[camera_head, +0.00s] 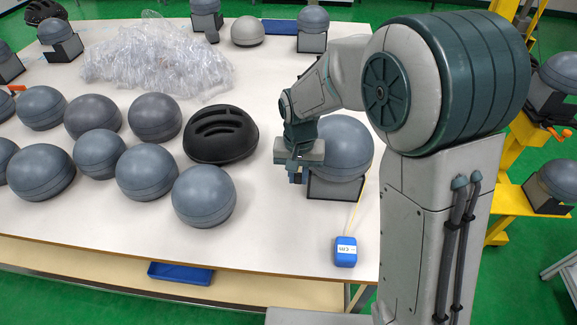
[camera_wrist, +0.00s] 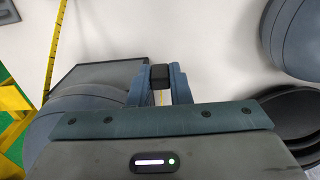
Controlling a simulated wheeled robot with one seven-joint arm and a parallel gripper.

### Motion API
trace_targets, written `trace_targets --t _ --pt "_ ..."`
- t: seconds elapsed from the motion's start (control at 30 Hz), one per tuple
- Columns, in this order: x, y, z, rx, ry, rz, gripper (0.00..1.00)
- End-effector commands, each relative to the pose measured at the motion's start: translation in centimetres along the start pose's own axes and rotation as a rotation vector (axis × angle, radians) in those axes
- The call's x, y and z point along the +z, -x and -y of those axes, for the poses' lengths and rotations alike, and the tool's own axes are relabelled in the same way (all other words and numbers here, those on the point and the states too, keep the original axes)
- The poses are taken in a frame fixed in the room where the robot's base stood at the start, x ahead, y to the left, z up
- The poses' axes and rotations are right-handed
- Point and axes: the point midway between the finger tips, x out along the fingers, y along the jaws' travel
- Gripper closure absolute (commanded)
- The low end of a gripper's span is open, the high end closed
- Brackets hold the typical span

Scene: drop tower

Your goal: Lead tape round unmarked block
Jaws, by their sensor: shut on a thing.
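A smooth grey head-shaped block (camera_head: 345,145) on a dark stand (camera_head: 335,189) is at the table's right side; no mark shows on it. It also appears at the left of the wrist view (camera_wrist: 88,108). My gripper (camera_head: 297,176) is low at its left side. In the wrist view my gripper (camera_wrist: 160,80) is shut on a small black tab (camera_wrist: 160,77), with a bit of yellow tape below it. The blue tape case (camera_head: 346,252) lies on the table in front of the block. Yellow tape (camera_head: 357,210) runs from it to the stand's right side. The tape's far path is hidden.
A black helmet (camera_head: 221,134) and several loose grey domes (camera_head: 204,196) lie left of my gripper. Crumpled clear plastic (camera_head: 158,60) and more blocks on stands stand behind. A yellow rack (camera_head: 510,175) is at right. The table front left of the tape case is clear.

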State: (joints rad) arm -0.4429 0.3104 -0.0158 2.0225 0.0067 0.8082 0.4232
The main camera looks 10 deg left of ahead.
Motion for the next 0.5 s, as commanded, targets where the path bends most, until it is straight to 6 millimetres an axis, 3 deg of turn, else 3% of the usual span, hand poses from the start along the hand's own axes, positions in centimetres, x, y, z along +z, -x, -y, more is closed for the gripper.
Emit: trace_targets --t 0.2,0.37,0.5 --pt "2.5 0.0 -2.7 0.000 -0.002 -0.001 0.94" --pt "2.9 0.0 -3.5 0.000 -0.003 -0.001 0.94" --pt "3.4 -0.1 -5.8 0.000 -0.006 -0.001 0.94"
